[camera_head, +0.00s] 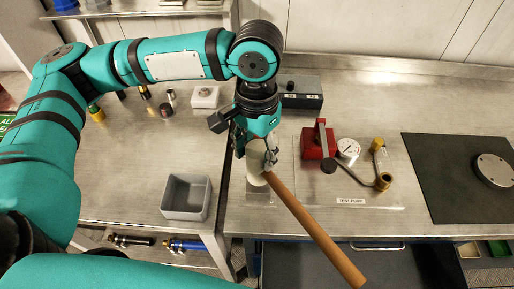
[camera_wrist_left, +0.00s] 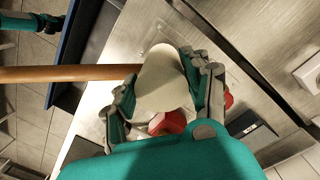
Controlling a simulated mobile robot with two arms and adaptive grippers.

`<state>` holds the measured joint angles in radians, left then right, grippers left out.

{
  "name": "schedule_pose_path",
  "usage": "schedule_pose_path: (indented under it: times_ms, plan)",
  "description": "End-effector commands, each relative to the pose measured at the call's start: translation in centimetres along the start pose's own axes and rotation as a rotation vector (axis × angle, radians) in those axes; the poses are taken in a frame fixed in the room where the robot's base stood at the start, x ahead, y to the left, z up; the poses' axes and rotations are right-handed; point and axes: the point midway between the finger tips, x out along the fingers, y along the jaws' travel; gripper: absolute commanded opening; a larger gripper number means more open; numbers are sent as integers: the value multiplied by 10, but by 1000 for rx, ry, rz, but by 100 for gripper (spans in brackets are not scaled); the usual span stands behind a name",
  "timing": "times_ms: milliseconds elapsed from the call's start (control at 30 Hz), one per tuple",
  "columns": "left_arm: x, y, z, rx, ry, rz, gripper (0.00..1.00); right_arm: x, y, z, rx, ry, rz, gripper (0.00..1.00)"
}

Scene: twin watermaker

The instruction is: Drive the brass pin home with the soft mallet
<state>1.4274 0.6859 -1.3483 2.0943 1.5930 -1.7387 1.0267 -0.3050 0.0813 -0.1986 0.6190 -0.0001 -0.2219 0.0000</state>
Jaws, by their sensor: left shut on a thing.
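My left gripper (camera_head: 257,146) is shut on the pale head (camera_head: 256,168) of the soft mallet, above the bench. The mallet's wooden handle (camera_head: 315,230) slants down to the right, past the bench's front edge. In the left wrist view, the fingers of my left gripper (camera_wrist_left: 165,88) close on both sides of the cream mallet head (camera_wrist_left: 160,65), and the handle (camera_wrist_left: 70,73) runs left. I cannot make out the brass pin; the gripper and mallet hide part of the bench. My right gripper is not seen.
A grey open bin (camera_head: 186,197) stands left of the mallet. A dark mat (camera_head: 445,165) with a metal disc (camera_head: 494,169) lies farther right. A dark block (camera_head: 300,101) stands behind.

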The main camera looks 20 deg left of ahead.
Motion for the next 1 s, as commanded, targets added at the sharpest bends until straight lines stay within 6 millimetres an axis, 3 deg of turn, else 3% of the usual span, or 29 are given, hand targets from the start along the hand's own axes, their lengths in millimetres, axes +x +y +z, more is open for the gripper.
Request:
schedule_pose_path:
  times_ms: [1000]
  plan:
    - [3, 0, -1, 0, 3, 1, 0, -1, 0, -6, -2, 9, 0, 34]
